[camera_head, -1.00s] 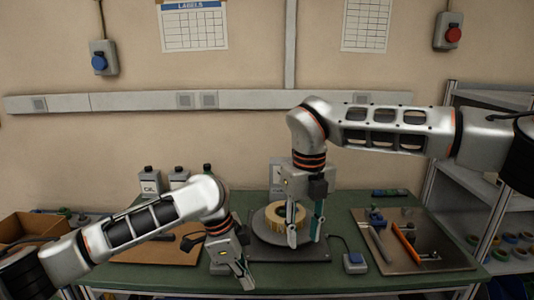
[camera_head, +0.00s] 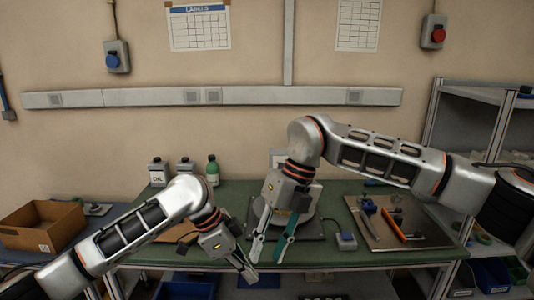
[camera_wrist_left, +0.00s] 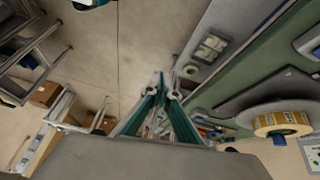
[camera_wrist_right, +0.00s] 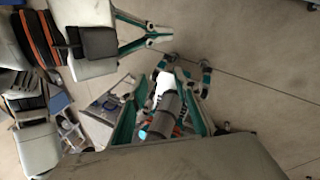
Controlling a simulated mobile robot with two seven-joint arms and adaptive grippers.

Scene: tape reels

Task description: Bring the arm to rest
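My right gripper (camera_head: 268,249) hangs in front of the bench's front edge with its fingers spread. In the right wrist view (camera_wrist_right: 187,66) its fingertips are apart, with nothing held between them. My left gripper (camera_head: 250,274) is lower and to the left, pointing down and right. Its fingertips nearly meet in the left wrist view (camera_wrist_left: 166,87), with nothing between them. The yellowish tape reel (camera_wrist_left: 283,122) lies on a grey round disc in the left wrist view, apart from both grippers. In the head view my right gripper mostly hides it.
A cardboard box (camera_head: 42,228) stands at left. Grey shelving (camera_head: 483,125) is at right. The two grippers are close together.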

